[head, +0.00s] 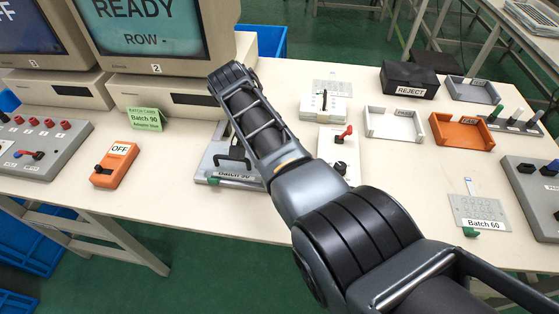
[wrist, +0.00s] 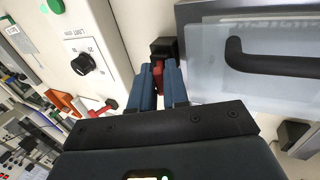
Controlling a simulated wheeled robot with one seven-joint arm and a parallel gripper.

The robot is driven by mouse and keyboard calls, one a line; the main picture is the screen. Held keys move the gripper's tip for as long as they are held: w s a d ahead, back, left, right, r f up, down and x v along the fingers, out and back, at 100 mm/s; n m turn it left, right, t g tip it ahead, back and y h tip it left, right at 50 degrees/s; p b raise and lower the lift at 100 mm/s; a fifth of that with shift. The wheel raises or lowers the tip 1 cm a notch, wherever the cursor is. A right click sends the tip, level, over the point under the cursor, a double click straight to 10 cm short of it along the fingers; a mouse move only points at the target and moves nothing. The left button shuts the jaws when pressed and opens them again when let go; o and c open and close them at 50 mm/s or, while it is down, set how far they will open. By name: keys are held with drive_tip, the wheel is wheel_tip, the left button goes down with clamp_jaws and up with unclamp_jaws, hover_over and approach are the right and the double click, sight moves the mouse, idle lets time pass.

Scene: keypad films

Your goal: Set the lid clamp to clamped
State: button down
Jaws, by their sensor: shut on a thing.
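In the wrist view my gripper (wrist: 158,78) has its two blue fingers close together on a narrow red piece, which I take to be the lid clamp's lever (wrist: 158,72). A black block (wrist: 163,47) stands just beyond the fingertips. Right of it is a frosted clear lid (wrist: 209,72) with a black bar handle (wrist: 270,63); it appears to lie flat. In the head view the lid fixture (head: 213,157) stands mid-table, partly behind my arm. My fingers and the clamp are hidden there, and the clamp's exact setting cannot be told.
A white box with a black knob (wrist: 85,63) stands left of my fingers in the wrist view. An orange OFF box (head: 115,163) is left of the fixture in the head view. White (head: 393,124) and orange (head: 462,131) trays sit to the right.

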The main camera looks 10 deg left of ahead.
drive_tip(key=shift+a+f+h+b, duration=0.25)
drive_tip(key=shift+h+b, duration=0.25)
drive_tip(key=shift+b, duration=0.4)
drive_tip(key=shift+r, duration=0.2)
drive_tip(key=c, duration=1.2)
unclamp_jaws()
drive_tip(key=shift+p, duration=0.3)
